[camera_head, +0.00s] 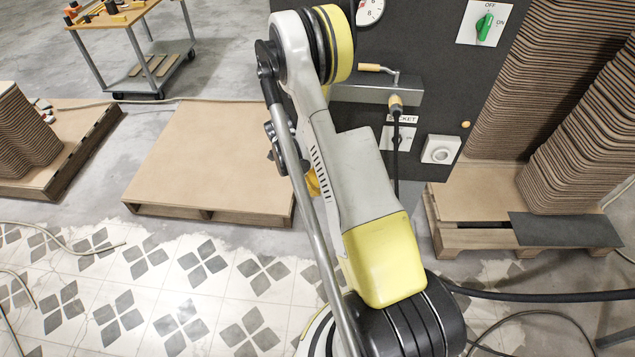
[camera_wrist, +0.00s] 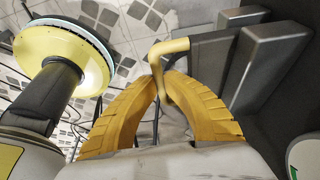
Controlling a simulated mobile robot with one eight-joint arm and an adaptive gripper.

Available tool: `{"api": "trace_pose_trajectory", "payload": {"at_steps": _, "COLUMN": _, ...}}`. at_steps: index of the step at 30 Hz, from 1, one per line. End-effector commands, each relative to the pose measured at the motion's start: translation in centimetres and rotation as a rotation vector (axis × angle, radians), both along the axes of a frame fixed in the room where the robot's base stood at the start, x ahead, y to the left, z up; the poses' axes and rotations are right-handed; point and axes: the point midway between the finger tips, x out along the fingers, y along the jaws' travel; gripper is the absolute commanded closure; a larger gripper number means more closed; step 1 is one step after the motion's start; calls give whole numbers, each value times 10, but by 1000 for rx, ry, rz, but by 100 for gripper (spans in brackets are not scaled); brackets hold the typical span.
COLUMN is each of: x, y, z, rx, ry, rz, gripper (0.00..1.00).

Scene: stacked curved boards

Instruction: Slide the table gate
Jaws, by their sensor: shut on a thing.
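In the wrist view my gripper (camera_wrist: 160,84) has its two yellow ribbed fingers closed around the lower end of a bent yellow handle (camera_wrist: 169,46). The handle's upper part runs right to a dark grey bar (camera_wrist: 213,40). A second, thicker grey block (camera_wrist: 270,62) stands beside the bar. In the head view my arm covers most of the grasp; only a small yellow piece of my gripper (camera_head: 313,183) shows at the arm's left edge. I cannot tell from these views how far the gate is slid.
A dark control panel (camera_head: 430,60) carries a crank (camera_head: 378,68), a green switch (camera_head: 485,27) and a socket with a plugged cable. An empty wooden pallet (camera_head: 205,150) lies left. Stacked curved boards (camera_head: 590,140) stand right. Cables (camera_head: 545,296) cross the floor at lower right.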

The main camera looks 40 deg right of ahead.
Motion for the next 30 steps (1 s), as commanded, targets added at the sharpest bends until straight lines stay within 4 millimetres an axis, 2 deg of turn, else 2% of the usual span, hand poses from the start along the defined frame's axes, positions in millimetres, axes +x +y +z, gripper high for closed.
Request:
{"api": "trace_pose_trajectory", "payload": {"at_steps": 20, "x": -23, "y": 27, "z": -1, "rx": 2, "ry": 0, "rz": 1, "gripper": 100}}
{"api": "trace_pose_trajectory", "payload": {"at_steps": 21, "x": -22, "y": 26, "z": -1, "rx": 1, "ry": 0, "rz": 0, "gripper": 81}}
{"api": "trace_pose_trajectory", "payload": {"at_steps": 23, "x": -22, "y": 26, "z": -1, "rx": 1, "ry": 0, "rz": 0, "gripper": 66}}
{"api": "trace_pose_trajectory", "payload": {"at_steps": 30, "x": -22, "y": 26, "z": 0, "rx": 1, "ry": 1, "rz": 0, "gripper": 66}}
